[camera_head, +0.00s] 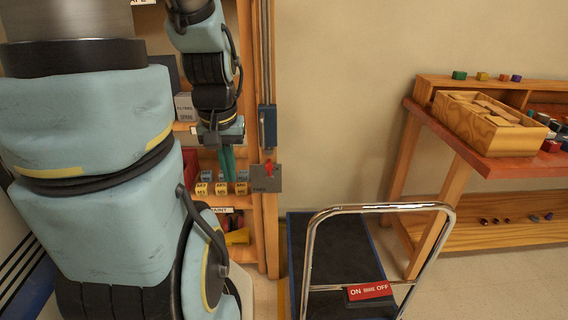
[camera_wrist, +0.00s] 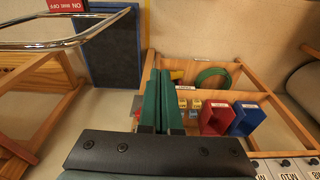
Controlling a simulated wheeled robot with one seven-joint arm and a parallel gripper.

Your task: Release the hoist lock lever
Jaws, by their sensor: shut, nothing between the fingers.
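A small red lever (camera_head: 268,167) sits on a grey plate (camera_head: 262,180) fixed to the wooden post, below a blue-grey block on a vertical rail. I take it for the hoist lock lever; the plate's lettering is too small to read. My gripper (camera_head: 227,170) has green fingers, points down, and hangs to the left of the plate, apart from it in the picture. The fingers are shut together and empty. In the wrist view, my gripper (camera_wrist: 162,85) covers the middle, and small red bits show beside and behind the fingers, too hidden to identify.
A workbench (camera_head: 490,165) with a wooden tray is farther right. Bare wall lies between post and bench.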

